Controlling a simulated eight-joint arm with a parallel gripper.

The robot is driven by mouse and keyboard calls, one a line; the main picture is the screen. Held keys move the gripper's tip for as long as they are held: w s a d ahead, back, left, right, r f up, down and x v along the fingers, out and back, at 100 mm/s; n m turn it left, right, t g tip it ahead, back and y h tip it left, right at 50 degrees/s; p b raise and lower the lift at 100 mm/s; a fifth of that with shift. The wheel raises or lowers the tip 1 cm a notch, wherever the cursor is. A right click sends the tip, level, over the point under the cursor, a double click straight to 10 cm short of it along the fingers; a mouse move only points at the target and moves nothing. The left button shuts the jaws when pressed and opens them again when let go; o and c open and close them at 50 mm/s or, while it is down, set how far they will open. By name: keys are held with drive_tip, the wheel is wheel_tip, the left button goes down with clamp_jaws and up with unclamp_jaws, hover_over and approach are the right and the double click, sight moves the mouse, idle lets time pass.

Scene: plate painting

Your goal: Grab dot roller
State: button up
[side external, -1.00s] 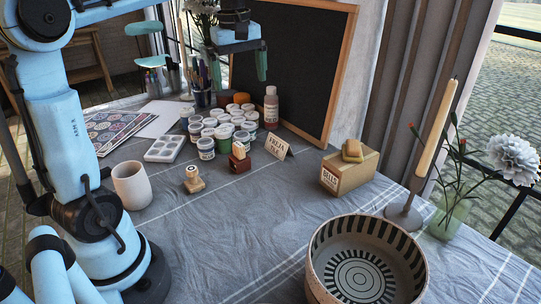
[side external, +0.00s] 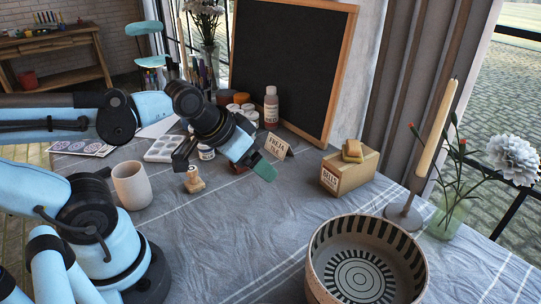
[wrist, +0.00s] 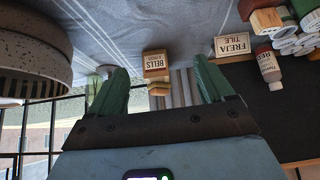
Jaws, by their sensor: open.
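A small wooden tool with a round knob (side external: 194,180) stands on the cloth right of the white cup. A wooden-handled piece on a red block stands further back, mostly hidden behind my arm in the side view; its wooden part (wrist: 266,19) shows at the upper right of the wrist view. I cannot tell which of these is the dot roller. My gripper (wrist: 160,66) is open and empty above the table. One green fingertip (side external: 264,168) shows in front of the name card. In the wrist view the fingers point towards the box, with nothing between them up close.
The box labelled BELLS (side external: 346,175) stands right of my gripper. A large striped bowl (side external: 316,258) stands at the front right. A candle holder (side external: 404,216), name card (side external: 278,148), paint bottle (side external: 271,108) and white cup (side external: 132,187) stand around. The middle front cloth is clear.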

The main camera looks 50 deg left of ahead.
drive_tip(key=shift+a, duration=0.1)
drive_tip(key=w+a+g, duration=0.2)
drive_tip(key=a, duration=0.4)
drive_tip(key=w+a+g, duration=0.2)
drive_tip(key=w+a, duration=0.1)
drive_tip(key=a, duration=0.2)
drive_tip(key=w+a+g, duration=0.2)
drive_tip(key=a+g, duration=0.1)
drive_tip(key=a, duration=0.3)
drive_tip(key=shift+w+a+f, duration=0.15)
drive_tip(key=shift+a, duration=0.2)
drive_tip(key=shift+a+f, duration=0.2)
drive_tip(key=shift+f, duration=5.9)
drive_tip(key=c, duration=1.1)
